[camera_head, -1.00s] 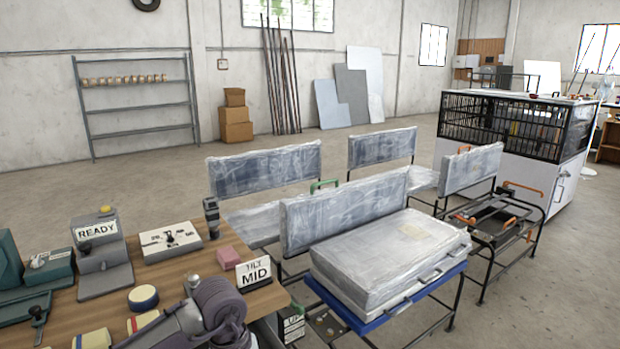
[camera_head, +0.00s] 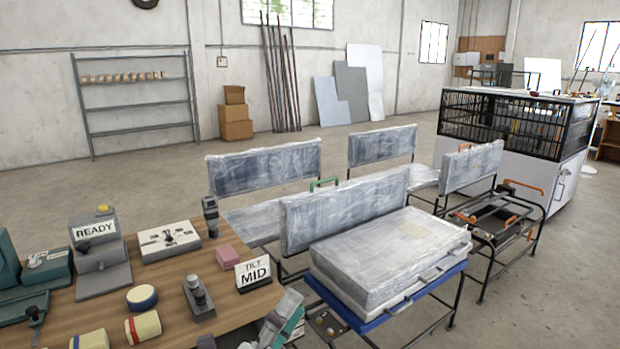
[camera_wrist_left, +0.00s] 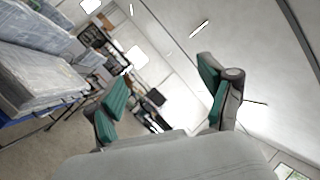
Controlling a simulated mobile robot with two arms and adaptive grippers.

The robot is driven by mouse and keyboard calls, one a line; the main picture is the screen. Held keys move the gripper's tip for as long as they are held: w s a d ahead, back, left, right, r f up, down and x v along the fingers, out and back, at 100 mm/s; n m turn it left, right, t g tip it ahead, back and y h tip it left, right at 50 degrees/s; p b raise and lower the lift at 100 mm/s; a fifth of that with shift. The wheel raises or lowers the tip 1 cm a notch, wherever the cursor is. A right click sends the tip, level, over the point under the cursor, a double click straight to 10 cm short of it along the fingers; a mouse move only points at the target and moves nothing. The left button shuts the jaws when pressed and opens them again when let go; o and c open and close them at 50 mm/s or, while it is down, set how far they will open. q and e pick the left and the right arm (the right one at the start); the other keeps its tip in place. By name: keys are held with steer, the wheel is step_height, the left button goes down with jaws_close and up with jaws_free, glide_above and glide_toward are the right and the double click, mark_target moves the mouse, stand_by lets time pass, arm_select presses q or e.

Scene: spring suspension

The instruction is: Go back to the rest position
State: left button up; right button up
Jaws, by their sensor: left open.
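My left gripper (camera_head: 278,326) is at the bottom edge of the head view, by the front right corner of the wooden table (camera_head: 225,300). Part of it is cut off by the frame. In the left wrist view the two green-padded fingers (camera_wrist_left: 165,98) stand wide apart with nothing between them. The wrist view is strongly tilted and looks across the room. My right gripper is in neither view.
A wrapped bench seat (camera_head: 385,260) stands close to the right.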

arm_select(q)
steer(key=w+a+f+n+y, duration=0.1)
steer(key=a+f+n+y, duration=0.95)
steer(key=n, duration=0.45)
steer(key=s+a+f+n+g+y, duration=0.5)
steer(key=a+f+n, duration=0.1)
steer(key=f, duration=0.2)
steer(key=s+a+f+n+g+h, duration=0.1)
steer(key=s+f+n+g, duration=0.2)
steer(key=s+f+g, duration=0.45)
steer(key=s+f+n+g, duration=0.2)
steer(key=s+f+n, duration=0.15)
steer(key=s, duration=0.75)
steer(key=s+f+g+p, duration=0.2)
steer(key=s+f+p, duration=0.1)
steer(key=f, duration=2.3)
steer(key=s+a+f+p, duration=0.2)
steer(key=s+a+f, duration=0.1)
steer(key=s+f, duration=0.9)
steer(key=s+g, duration=0.1)
steer(key=s, duration=0.3)
steer(key=shift+f+m, duration=0.2)
steer(key=shift+m, duration=0.15)
steer(key=shift+a, duration=0.1)
